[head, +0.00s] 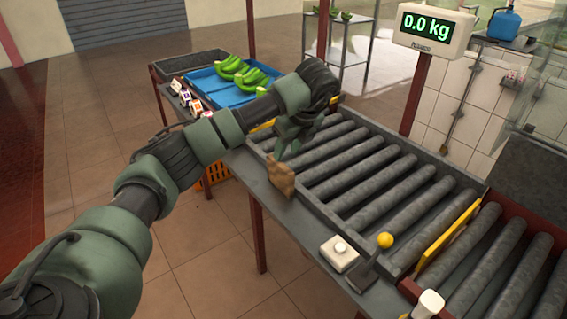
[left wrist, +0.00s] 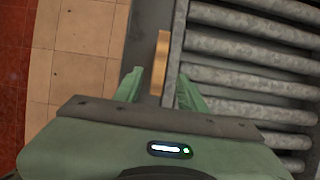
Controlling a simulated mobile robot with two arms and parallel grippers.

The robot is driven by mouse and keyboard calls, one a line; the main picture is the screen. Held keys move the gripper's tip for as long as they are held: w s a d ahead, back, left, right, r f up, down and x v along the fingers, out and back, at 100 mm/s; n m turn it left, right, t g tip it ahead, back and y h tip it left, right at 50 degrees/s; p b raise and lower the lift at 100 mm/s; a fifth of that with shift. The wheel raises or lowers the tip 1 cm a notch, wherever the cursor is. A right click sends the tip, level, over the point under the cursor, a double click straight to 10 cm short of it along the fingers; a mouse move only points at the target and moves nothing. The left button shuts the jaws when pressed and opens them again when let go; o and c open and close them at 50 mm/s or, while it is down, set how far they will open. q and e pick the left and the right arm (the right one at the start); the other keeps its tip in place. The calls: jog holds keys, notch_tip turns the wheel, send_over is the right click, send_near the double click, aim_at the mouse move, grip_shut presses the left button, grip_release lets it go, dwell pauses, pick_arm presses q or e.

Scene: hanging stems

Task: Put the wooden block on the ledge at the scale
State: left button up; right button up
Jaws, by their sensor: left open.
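The wooden block (head: 281,177) is light brown and stands, slightly tilted in the picture, on the dark grey ledge (head: 262,187) along the near side of the roller scale. My left gripper (head: 288,147) is just above the block, pointing down and open. In the left wrist view the block (left wrist: 160,62) shows as a narrow tan strip between the two green fingers (left wrist: 160,90), a gap on each side. Whether the fingertips reach down beside it I cannot tell. The scale's rollers (head: 365,175) are bare, and its display (head: 432,26) reads 0.0 kg. My right gripper is out of view.
A white button box (head: 339,254) and a lever with a yellow ball (head: 385,240) are farther right along the ledge. A yellow bar (head: 447,238) crosses the conveyor. Green bananas (head: 243,74) lie in a blue tray (head: 212,88) behind my left arm.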

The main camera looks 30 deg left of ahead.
pick_arm(q)
jog(key=shift+v, duration=2.35)
jog(key=s+a+r+p, duration=0.2)
jog(key=s+a+p, duration=0.2)
jog(key=s, duration=0.7)
jog(key=shift+a, duration=0.35)
